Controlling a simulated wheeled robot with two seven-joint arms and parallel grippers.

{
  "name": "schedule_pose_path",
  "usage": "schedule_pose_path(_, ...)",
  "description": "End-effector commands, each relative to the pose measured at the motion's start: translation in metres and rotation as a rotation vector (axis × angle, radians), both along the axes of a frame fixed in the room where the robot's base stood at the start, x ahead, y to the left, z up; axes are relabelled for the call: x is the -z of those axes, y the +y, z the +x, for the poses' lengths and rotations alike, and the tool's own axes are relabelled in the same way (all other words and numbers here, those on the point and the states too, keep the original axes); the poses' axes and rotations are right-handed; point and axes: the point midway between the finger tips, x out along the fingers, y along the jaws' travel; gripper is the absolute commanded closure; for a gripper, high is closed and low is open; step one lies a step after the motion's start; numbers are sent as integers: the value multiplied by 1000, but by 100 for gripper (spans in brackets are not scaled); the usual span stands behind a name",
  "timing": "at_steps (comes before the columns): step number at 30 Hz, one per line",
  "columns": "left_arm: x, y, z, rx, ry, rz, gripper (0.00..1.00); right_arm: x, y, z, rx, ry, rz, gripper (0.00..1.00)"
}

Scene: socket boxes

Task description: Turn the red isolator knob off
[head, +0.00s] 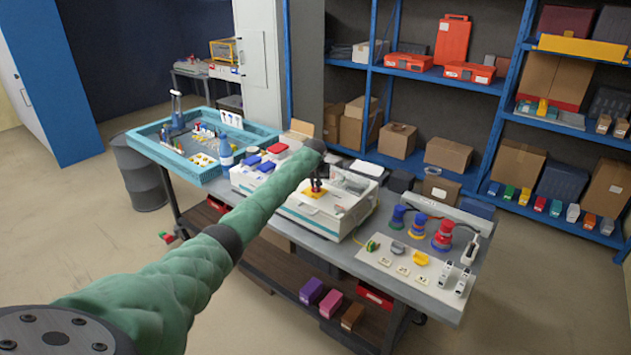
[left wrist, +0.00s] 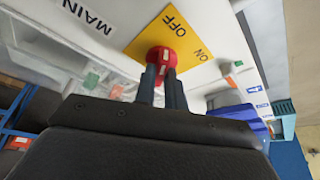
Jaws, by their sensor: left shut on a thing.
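The red isolator knob (left wrist: 160,55) sits on a yellow plate (left wrist: 190,42) printed OFF and ON, next to a MAIN label (left wrist: 88,15). My left gripper (left wrist: 163,85) is shut on the knob, one dark finger on each side. A pale mark shows on the knob, but I cannot tell for sure which word it points at. In the head view my left gripper (head: 317,185) reaches down to the yellow plate on top of the white isolator box (head: 328,212), and my arm hides part of that box. My right gripper is not in view.
The grey workbench (head: 225,193) also holds a blue tray (head: 200,180) of small parts at the left. Blue shelves (head: 505,110) with boxes stand behind.

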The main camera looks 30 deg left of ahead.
Motion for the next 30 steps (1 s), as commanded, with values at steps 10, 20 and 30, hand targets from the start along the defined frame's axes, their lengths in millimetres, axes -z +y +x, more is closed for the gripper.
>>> schedule_pose_path(10, -2, -1, 2, -181, -2, 0, 100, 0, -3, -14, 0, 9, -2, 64)
schedule_pose_path(20, -2, 0, 2, -231, -3, 1, 100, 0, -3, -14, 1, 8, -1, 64)
schedule_pose_path(30, -2, 0, 2, -232, -3, 1, 86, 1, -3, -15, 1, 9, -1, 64)
